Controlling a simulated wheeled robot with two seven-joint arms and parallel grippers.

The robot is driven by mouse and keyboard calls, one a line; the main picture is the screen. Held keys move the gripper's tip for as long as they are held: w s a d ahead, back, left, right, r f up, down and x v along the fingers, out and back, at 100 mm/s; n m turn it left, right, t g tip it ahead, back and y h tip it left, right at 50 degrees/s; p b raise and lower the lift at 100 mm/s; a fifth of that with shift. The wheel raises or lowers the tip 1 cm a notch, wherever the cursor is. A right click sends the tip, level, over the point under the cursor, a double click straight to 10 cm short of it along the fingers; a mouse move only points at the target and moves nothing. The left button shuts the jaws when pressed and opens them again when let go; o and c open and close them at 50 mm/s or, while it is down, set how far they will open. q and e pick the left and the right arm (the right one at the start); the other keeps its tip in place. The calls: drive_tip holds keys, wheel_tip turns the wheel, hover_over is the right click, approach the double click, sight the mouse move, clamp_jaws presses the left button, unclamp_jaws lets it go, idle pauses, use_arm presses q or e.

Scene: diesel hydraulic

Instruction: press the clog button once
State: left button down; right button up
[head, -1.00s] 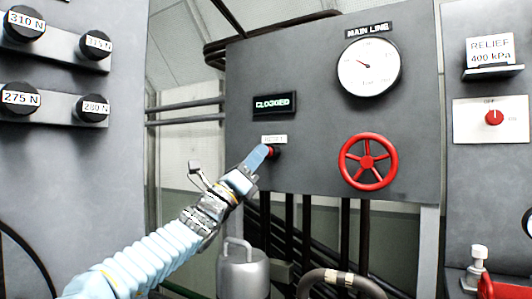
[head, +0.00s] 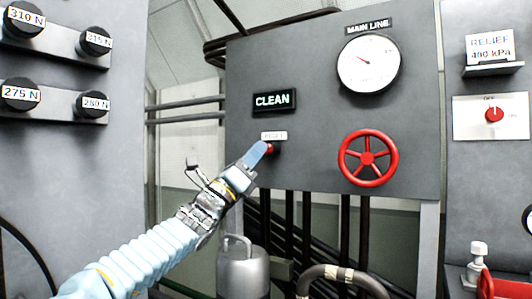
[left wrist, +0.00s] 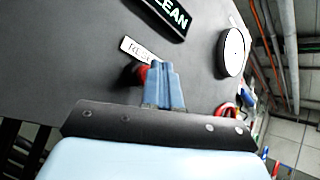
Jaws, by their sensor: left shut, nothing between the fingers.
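A small red button (head: 270,148) sits on the grey panel under a white label that seems to read RESET (head: 273,135). A black display (head: 274,101) above it reads CLEAN. My left gripper (head: 264,147) is shut and empty, with its blue fingertips at the button and partly covering it. In the left wrist view the shut fingers (left wrist: 160,75) stand in front of the red button (left wrist: 141,74); I cannot tell whether they touch it. My right gripper is not in view.
Right of the button are a red handwheel (head: 368,160) and a MAIN LINE gauge (head: 368,63). A relief panel with a red knob (head: 494,115) is at far right. Labelled black knobs (head: 95,41) are at left. A metal canister (head: 243,270) stands below my gripper.

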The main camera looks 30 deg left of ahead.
use_arm(q)
drive_tip(key=shift+s, duration=0.4)
drive_tip(key=shift+s+a+b, duration=0.2)
drive_tip(key=shift+s+b, duration=1.2)
drive_tip(key=shift+s, duration=1.1)
